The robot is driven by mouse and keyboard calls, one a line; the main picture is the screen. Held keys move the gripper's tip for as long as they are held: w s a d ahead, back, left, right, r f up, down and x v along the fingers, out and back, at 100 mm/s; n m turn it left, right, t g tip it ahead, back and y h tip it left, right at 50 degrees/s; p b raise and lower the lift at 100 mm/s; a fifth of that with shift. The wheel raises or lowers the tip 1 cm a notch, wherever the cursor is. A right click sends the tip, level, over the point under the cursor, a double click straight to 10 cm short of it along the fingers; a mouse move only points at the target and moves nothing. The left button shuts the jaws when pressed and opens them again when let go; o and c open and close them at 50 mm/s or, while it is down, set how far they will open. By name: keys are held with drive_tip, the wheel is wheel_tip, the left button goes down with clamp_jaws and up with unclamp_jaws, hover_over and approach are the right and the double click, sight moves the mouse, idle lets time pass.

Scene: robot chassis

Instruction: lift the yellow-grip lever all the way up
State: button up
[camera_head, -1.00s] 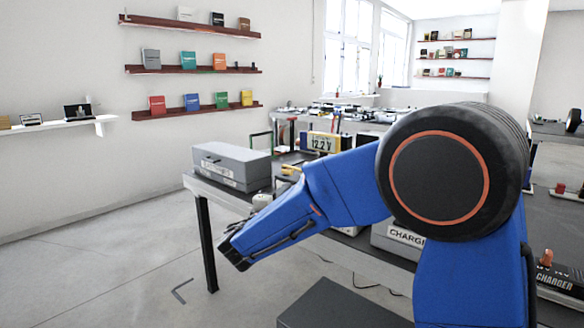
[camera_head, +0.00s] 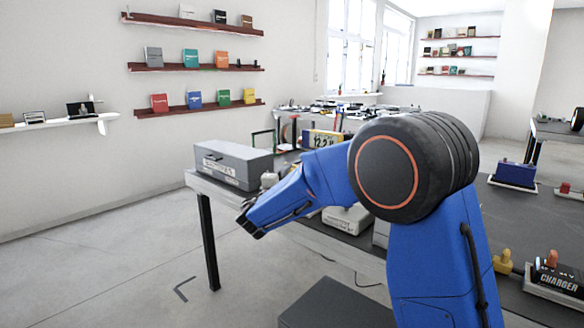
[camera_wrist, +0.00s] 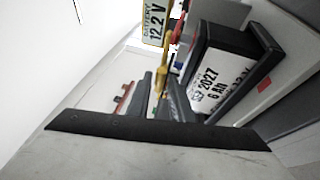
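I cannot make out a lever with a yellow grip for certain. A small yellow piece (camera_head: 503,262) stands on the table at the right in the head view, left of the charger. In the wrist view a yellow, thin upright part (camera_wrist: 163,72) shows near the middle, below a yellow battery display; its kind is unclear. My gripper (camera_head: 247,222) is at the lower left end of my blue arm in the head view, out past the near left table edge.
A grey case (camera_head: 234,165) sits at the table's left end. A yellow 12.2 V battery display (camera_head: 324,139) stands behind my arm. A labelled dark box (camera_wrist: 212,72) is close at right in the wrist view. A charger (camera_head: 557,280) is at the right. Floor left of the table is clear.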

drive_tip(key=x, duration=0.5)
drive_tip(key=shift+w+d+r, duration=0.1)
drive_tip(key=shift+w+d, duration=0.05)
drive_tip(key=shift+w, duration=0.1)
clamp_jaws()
